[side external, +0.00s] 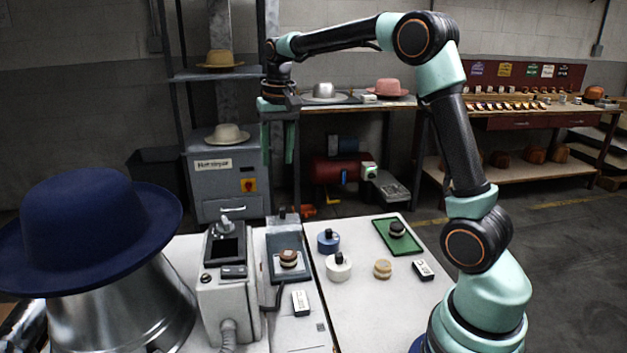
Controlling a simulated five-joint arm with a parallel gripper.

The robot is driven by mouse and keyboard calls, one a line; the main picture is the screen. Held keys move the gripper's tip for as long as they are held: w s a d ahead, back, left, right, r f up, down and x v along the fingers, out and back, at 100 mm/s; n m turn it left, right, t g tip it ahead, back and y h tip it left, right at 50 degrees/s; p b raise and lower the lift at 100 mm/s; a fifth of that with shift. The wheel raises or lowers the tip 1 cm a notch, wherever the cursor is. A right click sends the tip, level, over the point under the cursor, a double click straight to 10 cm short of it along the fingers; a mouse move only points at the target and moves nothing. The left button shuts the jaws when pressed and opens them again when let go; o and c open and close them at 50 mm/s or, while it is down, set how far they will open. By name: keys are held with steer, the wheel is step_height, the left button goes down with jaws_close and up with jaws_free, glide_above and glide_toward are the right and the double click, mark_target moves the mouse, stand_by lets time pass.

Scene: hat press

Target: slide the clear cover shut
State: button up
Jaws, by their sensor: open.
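A bluish-grey, see-through-looking panel with a dark knob, which appears to be the clear cover (283,223), sits at the back of the narrow grey press unit (300,335). In front of it is a dark recessed plate (276,271) with a small brown and white round piece (288,258) on it, which looks uncovered. The cover's exact edges are hard to make out. My gripper (279,160) points down with its two teal fingers apart and empty. In the picture it is above the cover's knob, clear of it; the depth between them is hard to judge.
A large navy hat (85,225) on a metal form fills the left. Blue (328,242) and white (338,268) pots, a green tray (410,243) and small pieces stand on the white table right.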

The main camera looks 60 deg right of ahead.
steer(key=m+g, duration=0.1)
steer(key=m, duration=0.1)
glide_toward(282, 208)
step_height(282, 208, down, 9)
steer(key=shift+d+f, duration=0.1)
stand_by(0.4)
jaws_close()
stand_by(1.3)
